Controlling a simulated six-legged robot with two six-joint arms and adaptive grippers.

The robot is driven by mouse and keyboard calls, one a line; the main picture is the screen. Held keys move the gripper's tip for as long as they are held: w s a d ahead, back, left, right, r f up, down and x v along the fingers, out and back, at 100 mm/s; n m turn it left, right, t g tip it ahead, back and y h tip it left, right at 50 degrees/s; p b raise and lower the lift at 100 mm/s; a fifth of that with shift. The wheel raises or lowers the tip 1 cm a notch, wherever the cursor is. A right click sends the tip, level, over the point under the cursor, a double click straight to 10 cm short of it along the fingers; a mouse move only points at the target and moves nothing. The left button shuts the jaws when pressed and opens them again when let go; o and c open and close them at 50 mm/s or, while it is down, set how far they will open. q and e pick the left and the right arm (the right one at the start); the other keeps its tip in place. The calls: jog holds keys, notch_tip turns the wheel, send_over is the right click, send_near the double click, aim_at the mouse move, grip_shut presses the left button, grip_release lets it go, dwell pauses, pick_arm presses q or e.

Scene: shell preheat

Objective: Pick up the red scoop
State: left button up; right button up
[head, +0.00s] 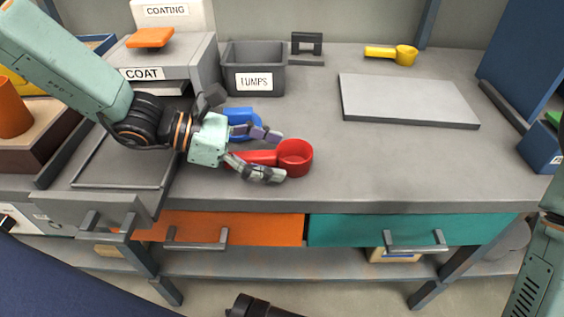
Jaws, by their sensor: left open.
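The red scoop (294,158) lies on the grey bench near its front edge, its round cup to the right and its handle pointing left. My left gripper (277,154) is open, with one finger behind the handle and the other in front of it. The handle's left part is hidden by the gripper, and I cannot tell whether the fingers touch it. A blue scoop-like object (241,118) lies just behind, partly covered by the gripper. My right gripper is out of view.
A grey bin labelled LUMPS (254,70) stands behind the gripper. A COAT box (185,62) with an orange object (150,38) on top is at left. A grey slab (407,100) and a yellow scoop (404,55) lie at back right. The front right bench is clear.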

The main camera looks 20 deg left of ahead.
aim_at(270, 154)
pick_arm(q)
jog(key=shift+a, duration=0.15)
jog(key=shift+c, duration=1.3)
jog(key=c, duration=1)
jog(key=shift+r+p, duration=2.7)
jog(key=shift+r, duration=2.3)
jog(key=shift+c, duration=0.2)
